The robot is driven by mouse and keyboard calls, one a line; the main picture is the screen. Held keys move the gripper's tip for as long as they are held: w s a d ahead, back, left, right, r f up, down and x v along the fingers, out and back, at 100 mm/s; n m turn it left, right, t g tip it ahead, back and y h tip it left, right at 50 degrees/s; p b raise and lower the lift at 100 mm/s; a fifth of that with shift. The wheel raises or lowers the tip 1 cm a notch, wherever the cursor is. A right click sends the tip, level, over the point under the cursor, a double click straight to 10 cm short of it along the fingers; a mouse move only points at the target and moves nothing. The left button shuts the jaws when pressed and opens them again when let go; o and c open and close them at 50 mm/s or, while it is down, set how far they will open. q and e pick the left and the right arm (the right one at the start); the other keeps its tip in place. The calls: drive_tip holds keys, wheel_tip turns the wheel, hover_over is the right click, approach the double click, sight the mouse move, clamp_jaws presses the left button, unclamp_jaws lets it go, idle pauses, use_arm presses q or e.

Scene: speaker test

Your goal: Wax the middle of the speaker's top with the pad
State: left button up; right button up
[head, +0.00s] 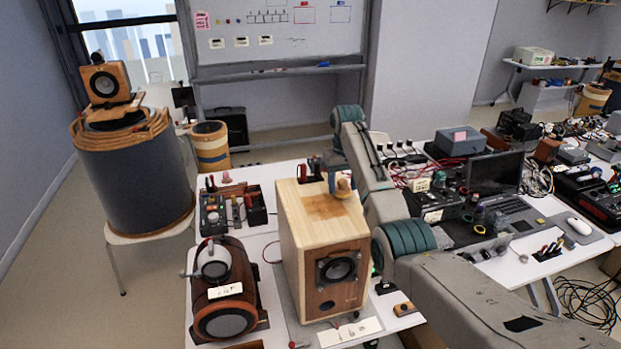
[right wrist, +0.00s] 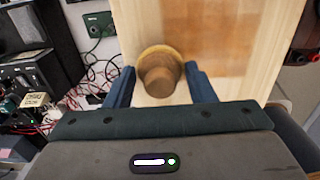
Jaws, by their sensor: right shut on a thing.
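The speaker (head: 305,270) is a pale wood box with a dark round driver in its front. Its top (head: 300,193) has a browner patch (head: 325,207) near the middle; the patch also shows in the right wrist view (right wrist: 228,35). The pad (head: 343,188) has a brown wooden knob and a yellowish base. My right gripper (head: 329,178) is shut on the pad (right wrist: 160,72), with a blue finger on each side of the knob. The pad is at the top's right part, beside the patch; I cannot tell whether it touches the wood. My left gripper is not in view.
A laptop (head: 495,180), instruments and cables crowd the table to the right. A white label card (head: 350,331) lies in front of the speaker.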

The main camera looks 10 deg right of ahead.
drive_tip(key=r, duration=0.3)
drive_tip(key=shift+s+a+r, duration=0.1)
drive_tip(key=shift+a+r, duration=0.25)
drive_tip(key=shift+r, duration=0.05)
drive_tip(key=shift+d+r, duration=0.2)
drive_tip(key=shift+r, duration=1)
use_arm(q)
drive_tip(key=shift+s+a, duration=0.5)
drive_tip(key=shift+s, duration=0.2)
use_arm(e)
drive_tip(key=shift+a+r, duration=0.15)
drive_tip(key=shift+r, duration=0.1)
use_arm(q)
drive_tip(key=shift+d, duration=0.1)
